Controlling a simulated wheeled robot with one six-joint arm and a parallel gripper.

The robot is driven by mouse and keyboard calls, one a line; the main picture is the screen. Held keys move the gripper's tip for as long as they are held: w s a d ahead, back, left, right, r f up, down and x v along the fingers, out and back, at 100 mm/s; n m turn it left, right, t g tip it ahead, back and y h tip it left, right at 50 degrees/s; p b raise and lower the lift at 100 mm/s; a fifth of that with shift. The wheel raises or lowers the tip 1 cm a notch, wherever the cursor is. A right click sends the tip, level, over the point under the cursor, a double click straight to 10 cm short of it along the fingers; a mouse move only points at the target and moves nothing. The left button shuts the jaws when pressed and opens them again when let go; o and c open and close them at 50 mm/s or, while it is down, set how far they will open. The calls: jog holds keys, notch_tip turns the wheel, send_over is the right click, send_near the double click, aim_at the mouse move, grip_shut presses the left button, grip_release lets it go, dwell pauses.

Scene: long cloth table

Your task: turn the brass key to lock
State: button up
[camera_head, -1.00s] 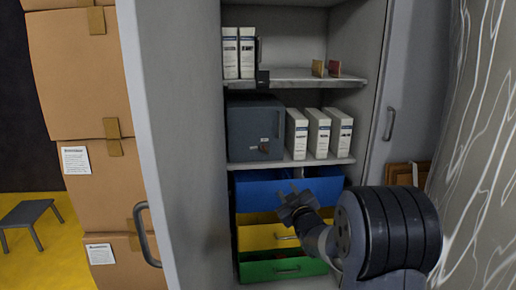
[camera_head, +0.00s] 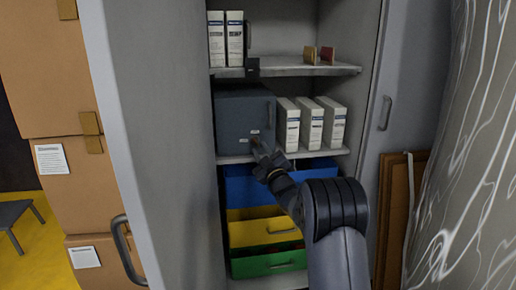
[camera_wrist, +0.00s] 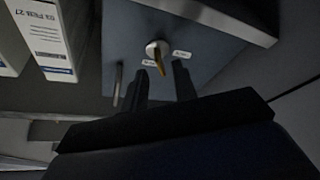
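The brass key (camera_wrist: 160,67) sticks out of a round silver lock (camera_wrist: 156,47) on the front of a dark grey safe (camera_head: 236,119). The safe's face also shows in the wrist view (camera_wrist: 203,50). Two small white labels sit beside the lock, their text too small to read. My gripper (camera_head: 261,150) is at the lower front of the safe. In the wrist view my gripper (camera_wrist: 159,80) is open, with one dark finger on each side of the key's line. The key's end lies near the fingertips; I cannot tell whether they touch it.
White binders (camera_head: 312,124) stand right of the safe on the same shelf (camera_head: 305,153). A blue drawer (camera_head: 240,188) juts out below, over yellow and green ones. The open cabinet door (camera_head: 150,140) stands left, with stacked cartons (camera_head: 40,75) beyond it.

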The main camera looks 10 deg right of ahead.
aim_at(258, 145)
jog(key=shift+x, duration=1.55)
grip_shut()
